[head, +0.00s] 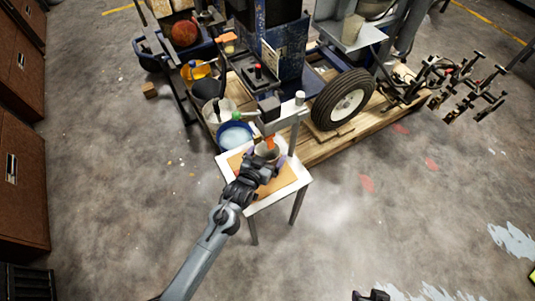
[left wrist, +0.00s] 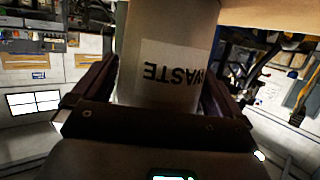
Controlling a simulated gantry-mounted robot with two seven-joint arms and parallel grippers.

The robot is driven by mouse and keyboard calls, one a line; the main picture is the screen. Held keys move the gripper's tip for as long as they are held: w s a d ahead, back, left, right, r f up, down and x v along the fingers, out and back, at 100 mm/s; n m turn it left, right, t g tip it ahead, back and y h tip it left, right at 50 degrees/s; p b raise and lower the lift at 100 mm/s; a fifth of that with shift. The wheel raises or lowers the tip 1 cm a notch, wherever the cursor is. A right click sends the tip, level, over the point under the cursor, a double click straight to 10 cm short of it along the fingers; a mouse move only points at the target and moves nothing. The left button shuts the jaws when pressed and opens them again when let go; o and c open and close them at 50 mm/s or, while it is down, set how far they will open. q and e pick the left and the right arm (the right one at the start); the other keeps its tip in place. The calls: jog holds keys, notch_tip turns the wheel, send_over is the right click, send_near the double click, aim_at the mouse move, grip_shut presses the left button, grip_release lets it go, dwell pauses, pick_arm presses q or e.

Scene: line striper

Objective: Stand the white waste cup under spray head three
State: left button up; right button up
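The white waste cup (left wrist: 160,60) fills the middle of the left wrist view, its black WASTE label upside down there. My left gripper (head: 265,160) is over the small table, with one finger along each side of the cup, apparently touching it. In the head view the cup (head: 266,151) is partly hidden by the gripper. I cannot tell whether its base touches the table. Black spray heads (head: 465,92) hang on a boom at the right; their numbers are not readable. My right gripper (head: 371,295) barely shows at the bottom edge, its fingers unclear.
The small white table (head: 298,188) with a brown top stands before a wooden pallet (head: 325,148). A grey post (head: 298,115) rises at its back. A blue bucket (head: 235,134) and a tyre (head: 345,99) are close by. The floor at the right is open.

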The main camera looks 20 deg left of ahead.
pick_arm(q)
jog(key=shift+r, duration=0.25)
jog(key=shift+s, duration=0.35)
jog(key=s+a+r+g+p, duration=0.1)
jog(key=s+g, duration=0.2)
jog(key=s, duration=0.7)
jog(key=s+a+r+g+p, duration=0.1)
jog(key=s+g, duration=0.3)
jog(key=s, duration=0.6)
jog(key=s+a+r+m+g+y+p, duration=0.1)
jog(key=s+g, duration=0.3)
jog(key=s, duration=0.6)
jog(key=shift+a+r+p, duration=0.45)
jog(key=shift+a+r, duration=0.2)
jog(key=shift+a, duration=0.25)
